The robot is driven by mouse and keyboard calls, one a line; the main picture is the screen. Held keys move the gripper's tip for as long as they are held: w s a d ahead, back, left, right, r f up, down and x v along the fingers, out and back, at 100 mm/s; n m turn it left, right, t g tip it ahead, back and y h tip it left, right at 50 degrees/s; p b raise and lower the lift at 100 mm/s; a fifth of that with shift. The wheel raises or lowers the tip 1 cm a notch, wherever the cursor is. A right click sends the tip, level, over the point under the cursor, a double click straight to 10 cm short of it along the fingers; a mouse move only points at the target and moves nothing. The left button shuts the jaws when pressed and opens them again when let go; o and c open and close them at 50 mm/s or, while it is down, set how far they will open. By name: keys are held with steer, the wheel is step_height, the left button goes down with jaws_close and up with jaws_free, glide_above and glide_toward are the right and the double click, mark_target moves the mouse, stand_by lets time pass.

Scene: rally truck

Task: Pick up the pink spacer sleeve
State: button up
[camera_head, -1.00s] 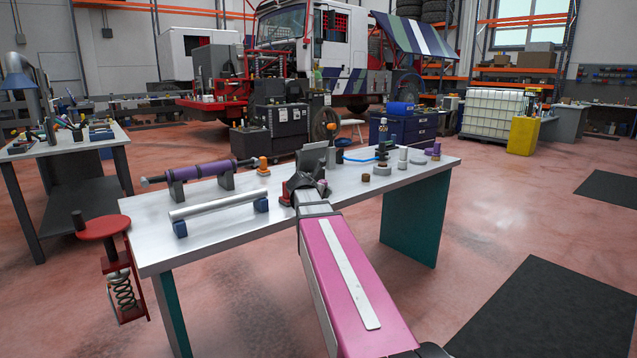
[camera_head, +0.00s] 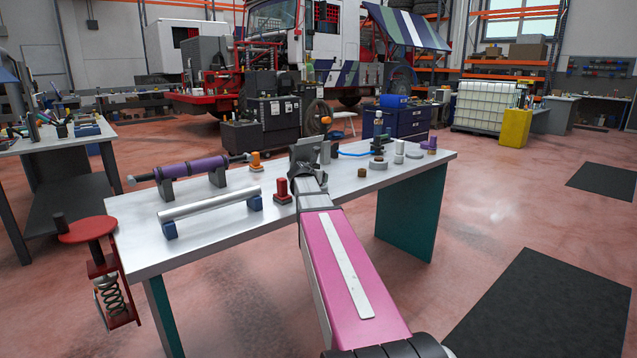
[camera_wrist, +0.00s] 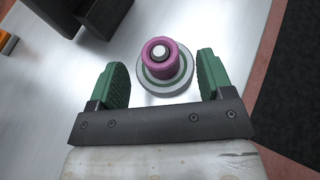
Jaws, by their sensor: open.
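The pink spacer sleeve (camera_wrist: 160,58) stands upright around a pale-topped pin on a round grey base (camera_wrist: 181,82) in the wrist view. My gripper (camera_wrist: 162,64) is open. Its two green fingers are to the left and right of the sleeve, with gaps on both sides, and nothing is held. In the head view my pink arm reaches over the bench (camera_head: 232,222). I cannot make out the sleeve there; the fingers are not clear either.
A dark block (camera_wrist: 98,14) stands left of the sleeve in the wrist view. On the bench are a red knob (camera_head: 283,190), a silver bar on blue supports (camera_head: 210,204) and a purple cylinder on stands (camera_head: 192,168). Bare bench surrounds the grey base.

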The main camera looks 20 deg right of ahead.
steer(key=x, duration=0.4)
steer(key=shift+f, duration=0.1)
steer(key=c, duration=1)
